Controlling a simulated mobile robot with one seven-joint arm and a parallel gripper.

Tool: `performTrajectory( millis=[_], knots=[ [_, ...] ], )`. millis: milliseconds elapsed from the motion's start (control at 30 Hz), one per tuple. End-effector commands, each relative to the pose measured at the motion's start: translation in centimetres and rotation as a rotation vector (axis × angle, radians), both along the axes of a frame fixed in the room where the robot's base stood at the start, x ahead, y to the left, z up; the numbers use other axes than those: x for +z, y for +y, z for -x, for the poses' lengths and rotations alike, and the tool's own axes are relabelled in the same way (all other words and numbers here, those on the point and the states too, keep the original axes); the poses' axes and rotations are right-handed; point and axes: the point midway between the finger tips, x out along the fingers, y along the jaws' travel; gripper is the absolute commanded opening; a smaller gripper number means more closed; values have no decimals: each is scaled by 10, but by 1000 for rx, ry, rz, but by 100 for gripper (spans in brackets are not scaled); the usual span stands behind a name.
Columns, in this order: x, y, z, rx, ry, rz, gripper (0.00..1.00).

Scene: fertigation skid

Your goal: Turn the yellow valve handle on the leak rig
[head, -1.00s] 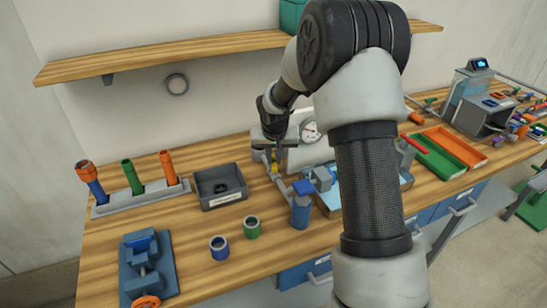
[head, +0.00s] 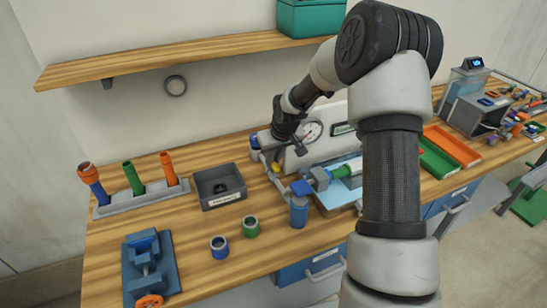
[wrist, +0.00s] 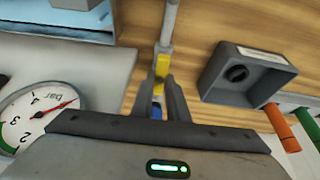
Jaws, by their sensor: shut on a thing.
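The leak rig stands on the bench with a white panel, a round pressure gauge (head: 312,132) and a grey pipe (head: 289,187) in front. The yellow valve handle (wrist: 162,66) shows between my gripper's fingers (wrist: 166,97) in the wrist view, and my gripper is shut on it. A blue part shows just below it between the fingers. In the head view only a small bit of the yellow handle (head: 276,168) shows below my gripper (head: 272,152), and the fingertips are hard to make out.
A dark grey bin (head: 220,187) with a ring in it stands left of the rig. A rack (head: 142,198) of coloured tubes is farther left. A wooden shelf (head: 180,58) hangs above.

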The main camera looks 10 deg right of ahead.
Motion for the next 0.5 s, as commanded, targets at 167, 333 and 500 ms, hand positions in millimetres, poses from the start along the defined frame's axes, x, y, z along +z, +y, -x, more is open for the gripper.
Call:
performTrajectory(
  millis=[167, 333, 500],
  knots=[
    [0, 0, 0, 4, 1, 2, 0],
    [0, 0, 0, 4, 1, 2, 33],
    [0, 0, 0, 2, 1, 1, 33]
  ],
)
